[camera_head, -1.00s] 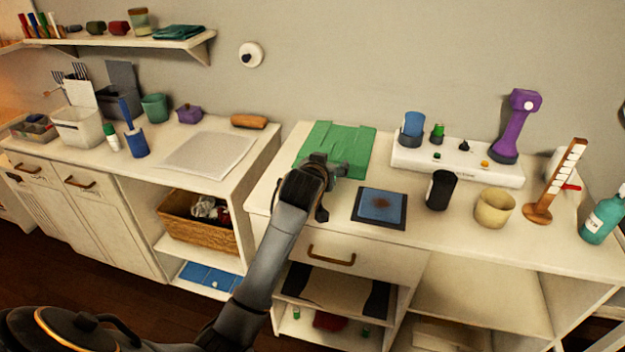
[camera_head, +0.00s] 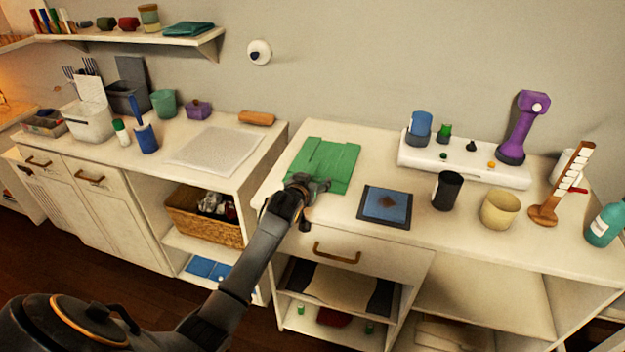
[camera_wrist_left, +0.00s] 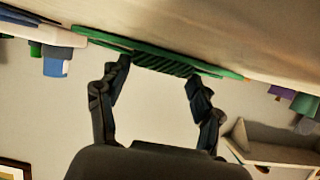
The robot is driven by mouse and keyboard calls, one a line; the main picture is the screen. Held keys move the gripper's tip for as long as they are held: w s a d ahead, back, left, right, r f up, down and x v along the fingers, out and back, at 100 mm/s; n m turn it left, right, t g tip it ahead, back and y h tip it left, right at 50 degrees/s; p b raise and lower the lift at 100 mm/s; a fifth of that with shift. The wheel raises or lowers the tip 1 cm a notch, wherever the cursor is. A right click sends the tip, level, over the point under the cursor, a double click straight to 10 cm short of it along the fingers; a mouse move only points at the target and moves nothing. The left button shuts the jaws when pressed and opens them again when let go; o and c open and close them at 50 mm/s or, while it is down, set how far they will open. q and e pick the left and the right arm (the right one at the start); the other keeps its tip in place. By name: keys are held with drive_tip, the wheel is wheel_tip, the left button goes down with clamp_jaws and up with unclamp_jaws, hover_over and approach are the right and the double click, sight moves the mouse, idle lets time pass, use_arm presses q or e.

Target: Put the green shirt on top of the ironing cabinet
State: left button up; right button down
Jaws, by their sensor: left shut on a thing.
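The green shirt (camera_head: 325,162), a flat folded piece, lies on the white top of the right-hand cabinet (camera_head: 290,208), near its left end. My left gripper (camera_head: 308,188) is at the shirt's near edge and is shut on it. In the left wrist view the fingers (camera_wrist_left: 158,75) stand on either side of the green shirt's ribbed edge (camera_wrist_left: 160,62), with the pale cabinet top behind it. Part of the shirt's near edge is hidden by the gripper. My right gripper is out of view.
A blue square mat (camera_head: 386,207) lies right of the shirt. A black cup (camera_head: 447,190), a yellow cup (camera_head: 499,210) and a white panel (camera_head: 462,163) with a purple device (camera_head: 521,128) stand farther right. A gap separates the left cabinet, with a white sheet (camera_head: 217,150).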

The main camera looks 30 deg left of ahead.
use_arm(q)
drive_tip(key=o, duration=1.2)
drive_tip(key=shift+o, duration=0.2)
drive_tip(key=shift+s, duration=0.15)
